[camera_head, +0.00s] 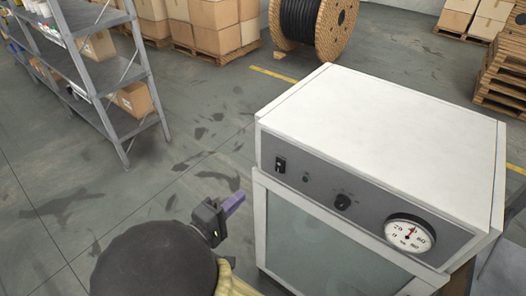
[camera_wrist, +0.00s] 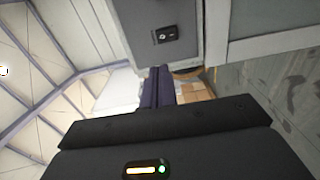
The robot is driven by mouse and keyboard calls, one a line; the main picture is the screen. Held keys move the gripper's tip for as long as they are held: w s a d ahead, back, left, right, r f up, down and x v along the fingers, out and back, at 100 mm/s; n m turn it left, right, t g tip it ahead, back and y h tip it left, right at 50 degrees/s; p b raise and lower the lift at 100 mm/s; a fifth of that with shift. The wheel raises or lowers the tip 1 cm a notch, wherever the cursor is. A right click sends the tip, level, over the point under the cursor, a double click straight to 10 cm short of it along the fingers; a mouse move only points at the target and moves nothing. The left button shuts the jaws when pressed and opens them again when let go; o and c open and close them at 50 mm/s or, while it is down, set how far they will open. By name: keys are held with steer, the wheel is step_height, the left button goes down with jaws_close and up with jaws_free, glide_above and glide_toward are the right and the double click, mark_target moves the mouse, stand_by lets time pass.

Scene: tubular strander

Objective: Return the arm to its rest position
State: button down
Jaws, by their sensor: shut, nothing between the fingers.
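My gripper (camera_head: 232,205) shows in the head view at the lower middle, left of the white cabinet's front. Its purple fingers are together with nothing between them. In the wrist view the shut fingers (camera_wrist: 157,88) point up the picture toward the cabinet's control panel. A dark rounded part of my arm fills the bottom of the head view and hides the floor there. The gripper appears apart from the cabinet, though the exact gap is hard to tell.
The white cabinet (camera_head: 385,115) with a black switch (camera_head: 280,165), knob (camera_head: 342,202) and dial gauge (camera_head: 409,233) stands at right. A grey shelf rack (camera_head: 140,75) is at left. A cable reel (camera_head: 312,22), cartons (camera_head: 215,14) and pallets (camera_head: 503,75) stand behind. Floor between is clear.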

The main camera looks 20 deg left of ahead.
steer(key=w+d+f+m+g+h+p, duration=0.1)
steer(key=w+d+m+g+h, duration=0.15)
steer(key=d+g, duration=0.6)
steer(key=w+d+f+m+g+h+p, duration=0.1)
steer(key=w+d+f+m+g, duration=0.2)
steer(key=d, duration=1.1)
steer(key=s+d+r+m+g+y+p, duration=0.1)
steer(key=d+r+m+y, duration=0.1)
steer(key=d+m, duration=0.1)
steer(key=s+d+r+m+g+y+p, duration=0.1)
steer(key=d+r+m+y, duration=0.1)
steer(key=d, duration=0.4)
steer(key=s+d+r+m+g+y+p, duration=0.1)
steer(key=d+r+m+y, duration=0.1)
steer(key=d+m+y, duration=0.2)
steer(key=shift+s+d+p, duration=0.2)
steer(key=shift+d+p, duration=0.2)
steer(key=shift+d, duration=0.05)
steer(key=shift+w+d+r, duration=0.1)
steer(key=shift+d+r, duration=0.1)
steer(key=shift+d, duration=0.2)
